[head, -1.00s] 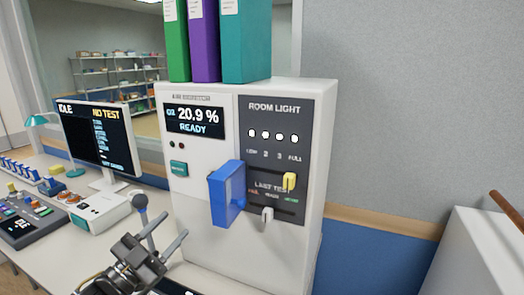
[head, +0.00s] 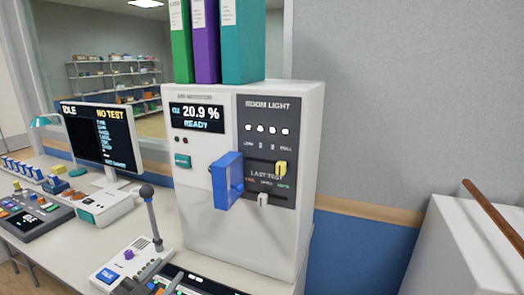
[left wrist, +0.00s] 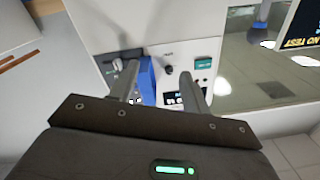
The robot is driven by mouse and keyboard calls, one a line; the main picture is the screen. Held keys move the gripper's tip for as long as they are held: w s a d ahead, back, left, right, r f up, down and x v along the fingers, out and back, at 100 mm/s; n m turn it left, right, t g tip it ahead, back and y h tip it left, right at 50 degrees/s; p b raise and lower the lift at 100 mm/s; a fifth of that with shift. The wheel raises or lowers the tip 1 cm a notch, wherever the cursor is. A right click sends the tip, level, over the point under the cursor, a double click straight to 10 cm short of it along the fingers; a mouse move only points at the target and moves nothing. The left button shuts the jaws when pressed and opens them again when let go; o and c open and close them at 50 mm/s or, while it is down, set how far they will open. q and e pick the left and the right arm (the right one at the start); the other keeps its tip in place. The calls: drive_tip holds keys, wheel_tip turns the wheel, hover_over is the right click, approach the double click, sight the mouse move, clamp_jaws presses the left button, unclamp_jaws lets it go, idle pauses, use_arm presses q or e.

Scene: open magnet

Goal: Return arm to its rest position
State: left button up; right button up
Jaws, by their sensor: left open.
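My left gripper (head: 166,274) shows only in part at the bottom of the head view, low in front of the white oxygen monitor cabinet (head: 208,235). In the left wrist view its two fingers (left wrist: 158,68) are spread apart with nothing between them. Beyond them are the cabinet's blue block-like part (left wrist: 146,80) and its teal button (left wrist: 203,63), apart from the gripper as far as I can tell. The blue part (head: 228,181) also shows on the cabinet front in the head view. My right gripper is not in view.
A microphone (head: 147,192) on a talk box stands on the desk near the gripper. A monitor (head: 98,135) and a control console (head: 35,217) are at left. Yellow (head: 281,168) and white (head: 263,199) slider knobs stick out of the cabinet's dark panel. Binders stand on top.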

use_arm(q)
drive_tip(key=s+a+f+n+g+y, duration=0.1)
drive_tip(key=s+f+n+g+y, duration=0.15)
drive_tip(key=s+f, duration=0.35)
drive_tip(key=s+f+n+g+y, duration=0.1)
drive_tip(key=s+f+g+y, duration=0.15)
drive_tip(key=f, duration=0.55)
drive_tip(key=s+f+n+g, duration=0.1)
drive_tip(key=s+f+g, duration=0.35)
drive_tip(key=s, duration=0.55)
drive_tip(key=s+f+n+g, duration=0.2)
drive_tip(key=s+f+g, duration=0.3)
drive_tip(key=s, duration=0.5)
wheel_tip(320, 180, down, 29)
drive_tip(key=s, duration=0.2)
drive_tip(key=s+a+f+g+y, duration=0.1)
drive_tip(key=s+a+f, duration=0.2)
drive_tip(key=s+f, duration=1)
drive_tip(key=shift+s+a+f+m+g, duration=0.2)
drive_tip(key=shift+s+m+g, duration=0.2)
drive_tip(key=shift+s, duration=0.6)
